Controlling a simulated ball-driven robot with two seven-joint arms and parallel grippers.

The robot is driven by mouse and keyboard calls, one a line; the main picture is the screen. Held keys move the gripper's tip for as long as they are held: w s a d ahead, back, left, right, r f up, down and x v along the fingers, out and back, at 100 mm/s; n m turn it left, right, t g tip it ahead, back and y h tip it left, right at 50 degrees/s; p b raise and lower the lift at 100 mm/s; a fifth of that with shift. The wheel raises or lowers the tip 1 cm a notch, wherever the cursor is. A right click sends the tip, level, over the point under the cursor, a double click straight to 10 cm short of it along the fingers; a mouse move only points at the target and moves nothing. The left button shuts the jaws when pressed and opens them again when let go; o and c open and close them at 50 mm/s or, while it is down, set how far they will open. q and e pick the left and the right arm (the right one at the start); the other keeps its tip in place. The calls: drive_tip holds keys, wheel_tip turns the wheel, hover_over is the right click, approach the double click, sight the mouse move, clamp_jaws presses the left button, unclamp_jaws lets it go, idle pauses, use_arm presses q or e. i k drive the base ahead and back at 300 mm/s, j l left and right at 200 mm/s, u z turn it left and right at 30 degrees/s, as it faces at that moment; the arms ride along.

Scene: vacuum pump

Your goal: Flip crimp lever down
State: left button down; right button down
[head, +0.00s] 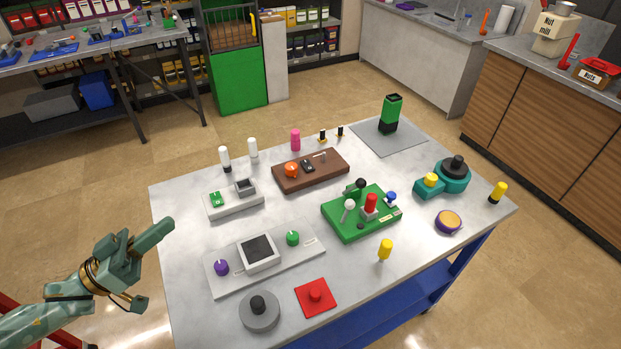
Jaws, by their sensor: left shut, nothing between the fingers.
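A green block (345,224) lies on the right half of the table, with a red cylinder (371,203) upright on it. A white-knobbed lever (349,206), a black knob (361,184) and a blue knob (390,197) stand around the cylinder. None is clearly marked as the crimp lever, and I cannot tell which one it is. My left gripper (168,229) is shut and empty, off the table's left edge and well apart from the green block. My right gripper is not in view.
The white table (180,275) also holds a brown block (284,181), a grey plate with a dark screen (258,248), a grey disc (257,320), a red square (326,308), a teal device (452,182) and a green canister (391,109). Bare tabletop separates these items.

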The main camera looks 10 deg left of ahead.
sight(360, 184)
drive_tip(key=i+l, duration=0.35)
drive_tip(key=l, duration=0.15)
drive_tip(key=i+l, duration=0.35)
drive_tip(key=l, duration=0.15)
